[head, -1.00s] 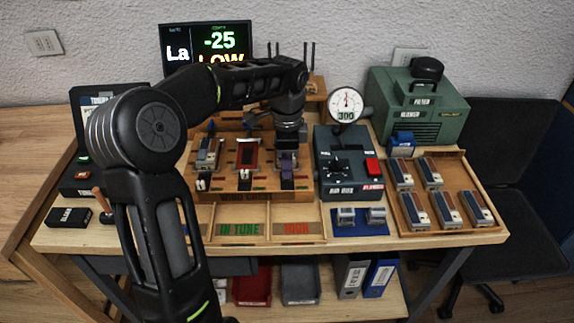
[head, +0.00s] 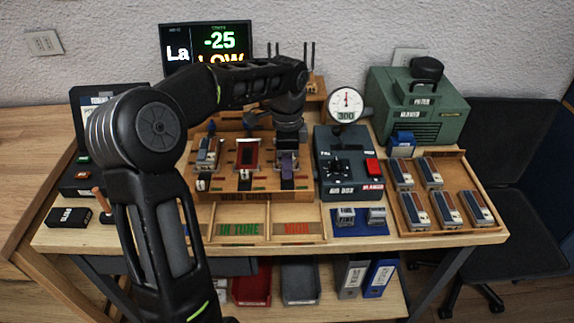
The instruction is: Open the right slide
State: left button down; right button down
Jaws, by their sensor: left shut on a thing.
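The wooden wind chest (head: 240,196) stands in the middle of the table, with three slide stations side by side. The left station holds a grey-blue block (head: 207,152). The middle station shows a red-framed slot (head: 247,154). My left gripper (head: 287,168) points straight down over the right station, with its jaws shut at the right slide (head: 287,184). The gripper and wrist cover most of that station, so the exact grip is hard to see. My right gripper is not in view.
A dark box with a red button (head: 372,166) and a round gauge (head: 346,103) stand right of the chest. A wooden tray (head: 408,222) holds several blocks. A green machine (head: 420,105) stands behind it. A screen (head: 210,45) reads -25 LOW.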

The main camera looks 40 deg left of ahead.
pick_arm(q)
jog(key=shift+s+d+b, duration=0.3)
jog(key=shift+s+d, duration=0.3)
jog(key=shift+s, duration=0.2)
jog(key=shift+s+d+b, duration=0.25)
jog(key=shift+s+d, duration=0.3)
jog(key=shift+s, duration=0.2)
jog(key=c, duration=1.4)
grip_release()
jog(key=shift+c, duration=0.2)
jog(key=shift+r, duration=0.1)
notch_tip(320, 180, up, 8)
jog(key=shift+f+p, duration=0.2)
jog(key=shift+p, duration=0.1)
